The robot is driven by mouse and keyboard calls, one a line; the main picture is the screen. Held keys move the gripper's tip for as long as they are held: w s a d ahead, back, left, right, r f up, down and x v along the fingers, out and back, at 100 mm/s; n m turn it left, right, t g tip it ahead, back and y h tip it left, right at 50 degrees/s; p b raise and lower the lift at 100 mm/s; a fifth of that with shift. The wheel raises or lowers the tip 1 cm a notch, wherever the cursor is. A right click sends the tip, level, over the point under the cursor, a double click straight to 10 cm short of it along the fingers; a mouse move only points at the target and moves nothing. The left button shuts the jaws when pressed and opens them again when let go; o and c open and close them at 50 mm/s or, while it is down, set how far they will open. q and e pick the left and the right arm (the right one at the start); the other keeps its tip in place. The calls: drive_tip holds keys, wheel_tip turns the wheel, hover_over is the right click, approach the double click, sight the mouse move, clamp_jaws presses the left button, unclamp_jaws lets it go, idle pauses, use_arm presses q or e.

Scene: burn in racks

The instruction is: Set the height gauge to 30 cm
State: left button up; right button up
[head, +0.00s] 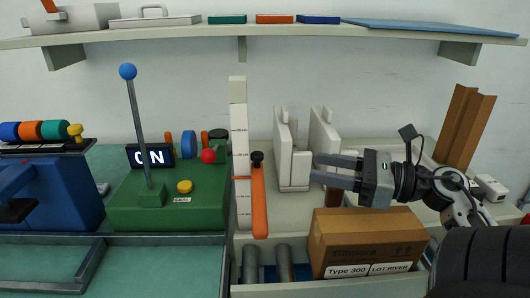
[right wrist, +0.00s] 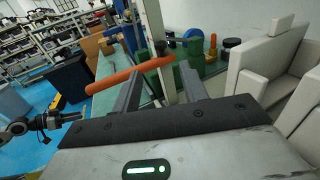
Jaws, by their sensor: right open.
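The height gauge is a white upright post (head: 240,140) with scale marks; its numbers are too small to read. An orange arm (head: 259,205) with a black knob (head: 257,158) is on the post, and an orange edge crosses the scale below mid-height. My right gripper (head: 317,166) is open and empty, to the right of the knob, fingers pointing left at it. In the right wrist view the orange arm (right wrist: 115,80) and the black knob (right wrist: 160,49) lie beyond the spread fingers, apparently untouched. My left gripper (right wrist: 72,118) is small at the left there.
A cardboard box (head: 365,245) stands below my right gripper. White upright blocks (head: 293,160) stand behind the fingers. A green control box (head: 170,205) with a blue-tipped lever is left of the post. A shelf (head: 250,39) runs above.

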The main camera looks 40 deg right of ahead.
use_arm(q)
drive_tip(key=shift+w+r+p, duration=0.25)
drive_tip(key=shift+r+p, duration=0.1)
drive_tip(key=shift+p, duration=0.55)
use_arm(e)
drive_tip(key=x, duration=1.1)
drive_tip(key=shift+w, duration=0.15)
drive_tip(key=shift+a, duration=0.1)
